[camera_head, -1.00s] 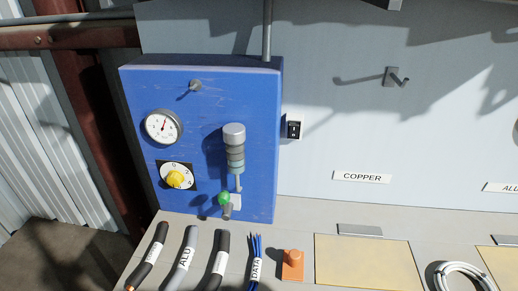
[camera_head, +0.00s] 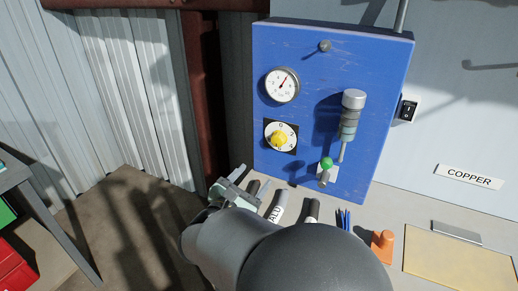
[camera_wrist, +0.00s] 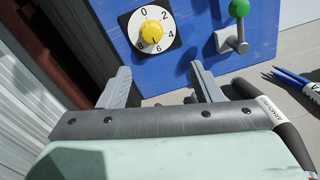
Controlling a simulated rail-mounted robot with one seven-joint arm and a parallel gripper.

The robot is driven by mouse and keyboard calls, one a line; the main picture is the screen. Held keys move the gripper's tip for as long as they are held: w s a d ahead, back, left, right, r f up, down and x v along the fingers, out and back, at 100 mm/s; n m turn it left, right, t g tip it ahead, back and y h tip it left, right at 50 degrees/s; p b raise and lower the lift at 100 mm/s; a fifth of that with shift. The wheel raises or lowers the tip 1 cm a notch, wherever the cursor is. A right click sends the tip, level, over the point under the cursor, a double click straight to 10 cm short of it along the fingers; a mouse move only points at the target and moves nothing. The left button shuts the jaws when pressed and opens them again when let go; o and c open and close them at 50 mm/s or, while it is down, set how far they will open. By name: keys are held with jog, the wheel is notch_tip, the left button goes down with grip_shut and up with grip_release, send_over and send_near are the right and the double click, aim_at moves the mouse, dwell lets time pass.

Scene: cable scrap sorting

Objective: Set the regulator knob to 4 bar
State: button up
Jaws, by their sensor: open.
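The yellow regulator knob (camera_head: 279,139) sits on a white numbered dial on the blue panel (camera_head: 330,60). In the wrist view the knob (camera_wrist: 152,33) is centred on the dial, whose numbers 0 to 8 are readable. Its exact pointer setting is too small to tell. Above it is a round pressure gauge (camera_head: 283,85) with a red needle tilted up and right. My gripper (camera_head: 240,184) is below and left of the knob, apart from it. In the wrist view my gripper (camera_wrist: 160,72) is open and empty, its fingers spread below the dial.
A green-tipped lever (camera_head: 326,164) and a grey cylinder (camera_head: 350,115) are right of the knob. A peg (camera_head: 324,46) sticks out above. The space before the dial is clear.

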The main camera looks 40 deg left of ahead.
jog(key=a, duration=0.1)
jog(key=p, duration=0.2)
send_near(277, 142)
jog(key=shift+y, duration=0.3)
jog(key=x, duration=0.8)
jog(key=shift+w, duration=0.35)
jog(key=c, duration=1)
